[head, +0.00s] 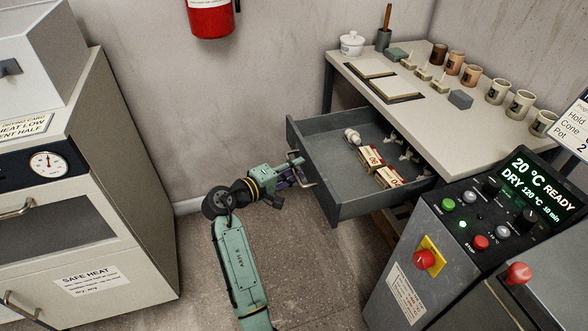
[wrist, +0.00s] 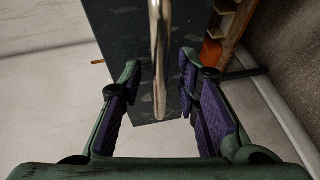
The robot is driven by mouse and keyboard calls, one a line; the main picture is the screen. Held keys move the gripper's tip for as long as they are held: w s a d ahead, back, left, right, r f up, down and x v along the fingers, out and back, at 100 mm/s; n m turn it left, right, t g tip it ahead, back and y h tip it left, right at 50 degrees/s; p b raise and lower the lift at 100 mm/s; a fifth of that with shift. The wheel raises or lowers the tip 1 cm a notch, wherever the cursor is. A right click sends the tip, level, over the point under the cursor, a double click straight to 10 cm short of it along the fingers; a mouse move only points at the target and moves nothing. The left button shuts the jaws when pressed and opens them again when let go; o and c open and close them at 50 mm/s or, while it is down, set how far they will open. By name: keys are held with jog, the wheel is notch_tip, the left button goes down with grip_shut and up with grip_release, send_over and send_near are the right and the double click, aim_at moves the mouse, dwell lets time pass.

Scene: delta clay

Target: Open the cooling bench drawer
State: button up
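The grey cooling bench drawer (head: 375,205) is pulled well out from under the bench (head: 455,135) in the head view. Its metal bar handle (head: 307,181) is on the front, facing my arm. My gripper (head: 291,176) is at this handle. In the wrist view the handle (wrist: 160,45) runs between the two fingers of my gripper (wrist: 161,75), with a gap on each side. The fingers are apart. The dark drawer front (wrist: 112,35) shows behind the handle.
The drawer holds boxes (head: 370,160), a white object (head: 352,136) and small pale pieces. Cups (head: 497,92), tiles and a white pot (head: 351,43) stand on the bench. A control console (head: 440,255) is at the right, a cabinet (head: 140,190) at the left. Floor between is clear.

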jog(key=v, duration=1.2)
